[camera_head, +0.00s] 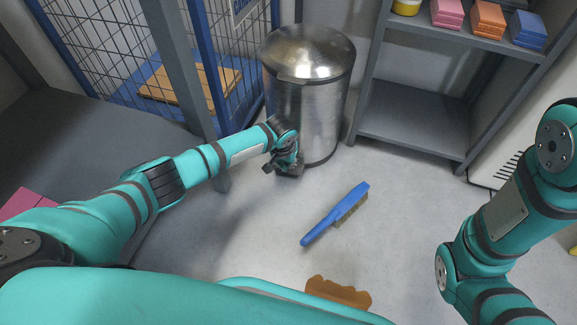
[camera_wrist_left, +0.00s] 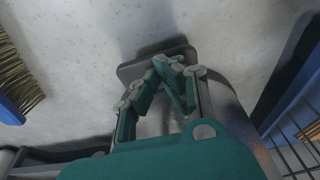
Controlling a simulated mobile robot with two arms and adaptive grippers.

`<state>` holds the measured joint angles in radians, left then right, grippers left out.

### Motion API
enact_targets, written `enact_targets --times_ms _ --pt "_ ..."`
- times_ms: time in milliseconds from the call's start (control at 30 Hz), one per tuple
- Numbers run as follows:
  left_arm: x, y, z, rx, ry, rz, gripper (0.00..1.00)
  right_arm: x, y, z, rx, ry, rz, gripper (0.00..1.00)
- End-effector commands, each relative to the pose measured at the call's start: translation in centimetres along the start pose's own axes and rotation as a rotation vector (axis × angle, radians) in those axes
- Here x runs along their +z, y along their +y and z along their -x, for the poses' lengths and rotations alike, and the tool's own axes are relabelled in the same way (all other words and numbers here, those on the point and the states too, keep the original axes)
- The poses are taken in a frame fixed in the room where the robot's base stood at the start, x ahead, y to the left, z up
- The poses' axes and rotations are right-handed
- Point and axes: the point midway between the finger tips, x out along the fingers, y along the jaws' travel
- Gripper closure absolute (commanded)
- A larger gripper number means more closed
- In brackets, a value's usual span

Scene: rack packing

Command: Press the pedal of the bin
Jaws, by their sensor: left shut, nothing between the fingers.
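The bin (camera_head: 308,100) is a metal cylinder with a domed lid, and it stands upright on the floor with the lid down. Its dark pedal (camera_head: 291,171) sticks out low at the front, partly hidden by my left gripper (camera_head: 284,158). In the left wrist view the pedal (camera_wrist_left: 130,71) is a flat grey plate, and the closed fingertips of my left gripper (camera_wrist_left: 172,66) overlap it. I cannot tell whether they touch it. The left gripper is shut and empty. My right arm shows at the right, but its gripper is out of view.
A blue brush (camera_head: 340,212) lies on the floor right of the pedal, with a brown patch (camera_head: 338,293) nearer me. A wire cage (camera_head: 130,45) with blue posts stands left of the bin. A grey shelf (camera_head: 415,118) stands at the right. Floor between brush and shelf is clear.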

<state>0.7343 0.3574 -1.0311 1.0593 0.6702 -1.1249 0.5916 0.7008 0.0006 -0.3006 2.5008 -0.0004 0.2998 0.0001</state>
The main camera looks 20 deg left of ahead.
Motion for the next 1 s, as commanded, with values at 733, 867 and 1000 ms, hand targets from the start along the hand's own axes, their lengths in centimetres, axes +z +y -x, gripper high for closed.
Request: enact_targets --times_ms 733,867,1000 --pt "3.0 0.3 -1.4 0.005 -0.013 -0.001 1.0 0.9 0.5 -2.5 0.0 0.0 0.0 0.41" --pt "3.8 0.3 -1.1 0.005 -0.007 0.001 1.0 1.3 0.8 -3.5 0.0 0.001 0.0 0.41" --pt "3.8 0.2 -1.5 0.004 -0.003 0.0 1.0 1.1 0.7 -3.1 0.001 0.0 0.0 0.41"
